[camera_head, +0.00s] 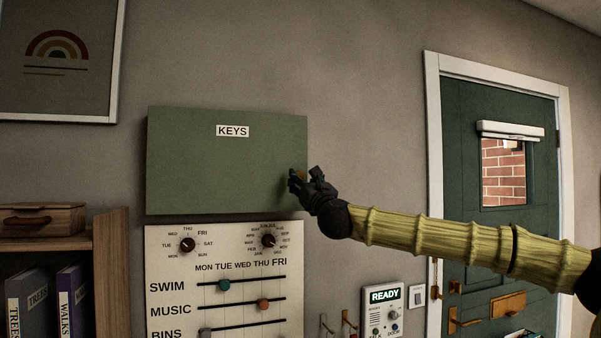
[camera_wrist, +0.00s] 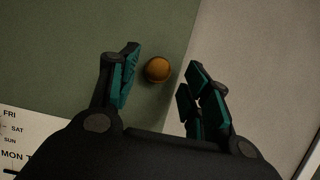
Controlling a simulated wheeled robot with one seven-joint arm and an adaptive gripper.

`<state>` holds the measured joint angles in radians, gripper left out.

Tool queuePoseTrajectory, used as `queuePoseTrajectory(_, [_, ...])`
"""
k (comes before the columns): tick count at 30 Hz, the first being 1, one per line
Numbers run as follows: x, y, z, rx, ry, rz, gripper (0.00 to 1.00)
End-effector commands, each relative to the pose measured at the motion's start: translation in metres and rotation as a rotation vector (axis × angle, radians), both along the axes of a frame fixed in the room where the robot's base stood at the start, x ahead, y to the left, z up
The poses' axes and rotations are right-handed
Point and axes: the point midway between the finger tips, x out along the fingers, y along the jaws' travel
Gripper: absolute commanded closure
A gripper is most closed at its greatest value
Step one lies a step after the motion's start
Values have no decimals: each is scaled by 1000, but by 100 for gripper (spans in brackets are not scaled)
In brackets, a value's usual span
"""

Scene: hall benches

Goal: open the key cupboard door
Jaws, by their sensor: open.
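The key cupboard (camera_head: 225,165) is a green box on the wall with a "KEYS" label (camera_head: 232,131). Its door looks shut. A small round brass-coloured knob (camera_head: 301,174) is near the door's right edge; it also shows in the wrist view (camera_wrist: 158,70). My gripper (camera_head: 302,181) is at the door's right edge, in front of the knob and partly hiding it. In the wrist view, my gripper (camera_wrist: 160,95) is open, with the knob between its fingers and slightly beyond the tips. I cannot tell whether a finger touches the knob.
A white board with dials and sliders (camera_head: 222,290) is below the cupboard. A wooden shelf (camera_head: 110,270) with a case and books stands at the left. A green door (camera_head: 470,140) is at the right. Bare wall (camera_head: 370,100) lies right of the cupboard.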

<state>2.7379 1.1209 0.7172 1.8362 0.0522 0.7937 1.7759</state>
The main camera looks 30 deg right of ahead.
Motion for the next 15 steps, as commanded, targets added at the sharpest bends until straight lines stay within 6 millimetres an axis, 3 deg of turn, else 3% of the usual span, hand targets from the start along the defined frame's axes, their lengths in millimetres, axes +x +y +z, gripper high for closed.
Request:
queuePoseTrajectory(6, [19,-2,9,-2,0,1,52])
queuePoseTrajectory(15, [23,-3,9,0,0,3,52])
